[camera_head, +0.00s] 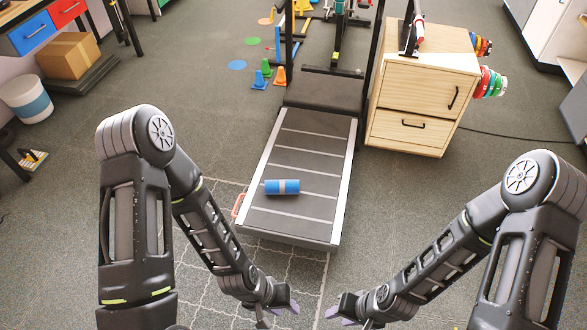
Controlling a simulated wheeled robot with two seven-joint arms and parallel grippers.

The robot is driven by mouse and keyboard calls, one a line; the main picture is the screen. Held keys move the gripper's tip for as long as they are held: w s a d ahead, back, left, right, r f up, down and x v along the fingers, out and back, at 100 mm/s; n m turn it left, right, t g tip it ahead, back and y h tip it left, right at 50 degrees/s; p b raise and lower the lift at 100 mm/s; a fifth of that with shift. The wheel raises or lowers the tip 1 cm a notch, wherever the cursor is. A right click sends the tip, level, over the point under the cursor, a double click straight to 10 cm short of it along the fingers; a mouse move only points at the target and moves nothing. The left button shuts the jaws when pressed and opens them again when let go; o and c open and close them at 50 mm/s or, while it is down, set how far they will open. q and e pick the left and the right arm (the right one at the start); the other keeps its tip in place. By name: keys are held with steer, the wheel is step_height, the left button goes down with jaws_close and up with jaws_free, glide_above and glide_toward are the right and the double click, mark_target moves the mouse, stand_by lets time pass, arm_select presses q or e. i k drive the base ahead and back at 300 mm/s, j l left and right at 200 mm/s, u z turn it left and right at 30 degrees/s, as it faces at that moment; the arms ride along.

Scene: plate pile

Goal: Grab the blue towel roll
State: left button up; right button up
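The roll is fully in view.
A wooden drawer cabinet (412,95) stands right of the ramp's far end. Small blue, green and orange cones (279,76) stand left of it. A cardboard box (68,58) and a white bin (27,100) are at the far left. The floor left of the ramp is mostly clear.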

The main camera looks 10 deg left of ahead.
mark_target(279, 187)
steer(key=i+j+z, duration=0.25)
steer(key=i+z, duration=0.15)
steer(key=i, duration=0.15)
steer(key=i+j+z, duration=0.4)
steer(key=i+j, duration=0.05)
steer(key=i, duration=0.1)
